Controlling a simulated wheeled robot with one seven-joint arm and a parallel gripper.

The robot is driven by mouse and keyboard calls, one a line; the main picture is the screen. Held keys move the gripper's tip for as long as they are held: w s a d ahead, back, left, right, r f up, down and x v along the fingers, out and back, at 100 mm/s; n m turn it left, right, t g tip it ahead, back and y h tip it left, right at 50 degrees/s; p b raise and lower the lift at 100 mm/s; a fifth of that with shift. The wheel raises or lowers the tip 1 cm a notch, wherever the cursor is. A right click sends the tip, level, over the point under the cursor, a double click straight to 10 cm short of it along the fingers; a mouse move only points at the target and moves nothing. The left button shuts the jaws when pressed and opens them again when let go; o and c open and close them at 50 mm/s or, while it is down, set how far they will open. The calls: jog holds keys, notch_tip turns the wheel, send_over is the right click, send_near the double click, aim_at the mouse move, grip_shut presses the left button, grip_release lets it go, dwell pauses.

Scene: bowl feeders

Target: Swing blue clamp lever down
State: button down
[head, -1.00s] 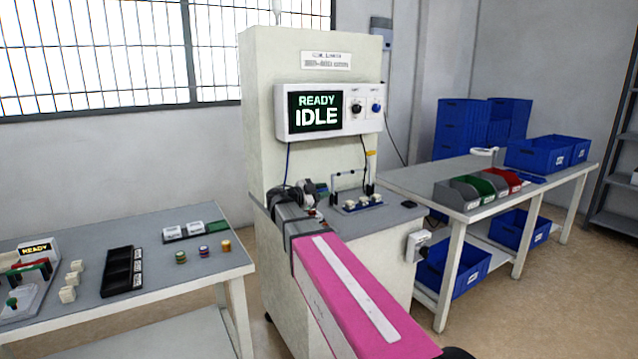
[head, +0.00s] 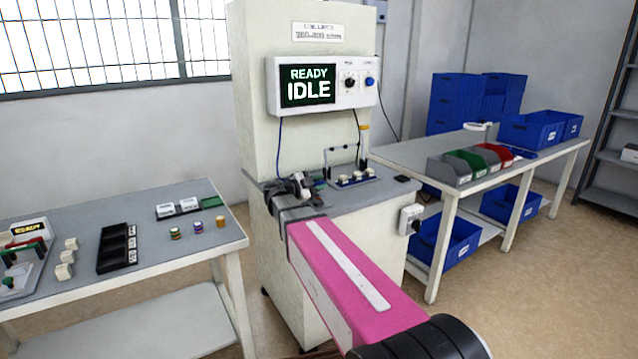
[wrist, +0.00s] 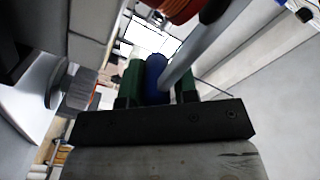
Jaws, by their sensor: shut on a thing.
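The blue clamp lever's grip (wrist: 155,76) shows in the wrist view, between the green finger pads of my gripper (wrist: 158,82). The fingers are shut on it. A grey metal rod (wrist: 190,52) runs from beside the grip up to the right, toward an orange-red round part (wrist: 172,8). In the head view, my pink arm reaches to the front left of the machine's bench top (head: 345,210). My arm and wrist hide the lever and fingertips there.
The machine's screen (head: 307,86) reads READY IDLE. A small fixture with white pieces (head: 355,178) sits right of my wrist. A table with trays (head: 118,246) stands at left, and a table with coloured bins (head: 478,162) at right.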

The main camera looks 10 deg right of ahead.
jog(key=shift+w, duration=0.3)
jog(key=c, duration=1)
grip_release()
jog(key=shift+f, duration=0.1)
jog(key=shift+o, duration=0.2)
jog(key=shift+s, duration=0.1)
jog(key=shift+a, duration=0.2)
jog(key=v, duration=1)
jog(key=shift+a, duration=0.25)
jog(key=shift+s, duration=0.1)
